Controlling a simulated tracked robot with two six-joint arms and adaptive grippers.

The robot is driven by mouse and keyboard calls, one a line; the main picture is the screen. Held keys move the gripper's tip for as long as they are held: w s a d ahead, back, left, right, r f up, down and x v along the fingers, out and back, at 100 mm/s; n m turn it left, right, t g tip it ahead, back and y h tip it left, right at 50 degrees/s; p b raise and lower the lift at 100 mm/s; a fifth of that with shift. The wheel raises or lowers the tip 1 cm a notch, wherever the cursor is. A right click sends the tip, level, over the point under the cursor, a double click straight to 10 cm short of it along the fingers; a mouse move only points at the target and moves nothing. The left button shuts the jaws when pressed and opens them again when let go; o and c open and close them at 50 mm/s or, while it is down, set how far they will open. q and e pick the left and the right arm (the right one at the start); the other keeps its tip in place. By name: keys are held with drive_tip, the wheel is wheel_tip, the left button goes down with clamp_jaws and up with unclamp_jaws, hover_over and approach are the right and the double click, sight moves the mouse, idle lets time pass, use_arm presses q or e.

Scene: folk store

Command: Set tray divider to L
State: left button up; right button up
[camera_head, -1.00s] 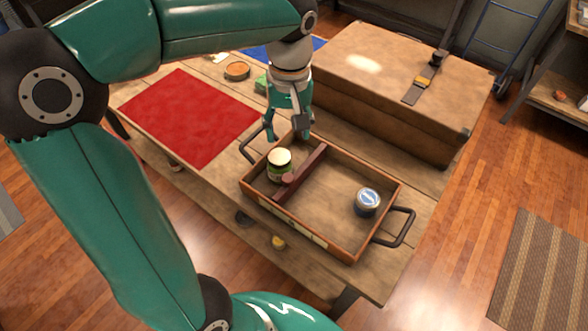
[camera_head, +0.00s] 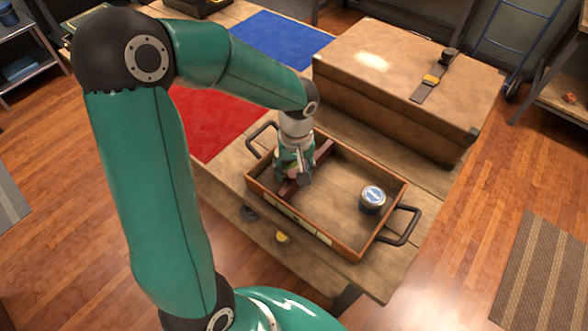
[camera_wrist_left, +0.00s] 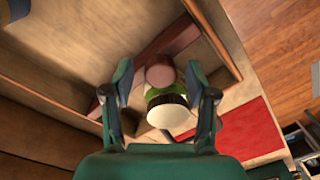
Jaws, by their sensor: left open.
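The wooden tray (camera_head: 385,228) with black handles sits on the bench, pale label strips along its near side. The dark red-brown divider (camera_head: 322,153) crosses the tray left of its middle; its round knob (camera_wrist_left: 160,70) shows in the left wrist view. My left gripper (camera_head: 292,178) is open, low over the tray's left part. In the left wrist view its fingers (camera_wrist_left: 158,80) stand on either side of the knob, apart from it as far as I can tell. A jar with a pale lid (camera_wrist_left: 169,113) is close beside the knob, mostly hidden in the head view. My right gripper is out of view.
A grey-blue can (camera_head: 372,199) stands in the tray's right part. A large brown case (camera_head: 400,90) stands behind the tray. A red mat (camera_head: 210,120) and a blue mat (camera_head: 280,40) lie on the bench to the left and back.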

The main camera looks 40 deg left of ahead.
use_arm(q)
drive_tip(key=shift+c, duration=0.4)
clamp_jaws()
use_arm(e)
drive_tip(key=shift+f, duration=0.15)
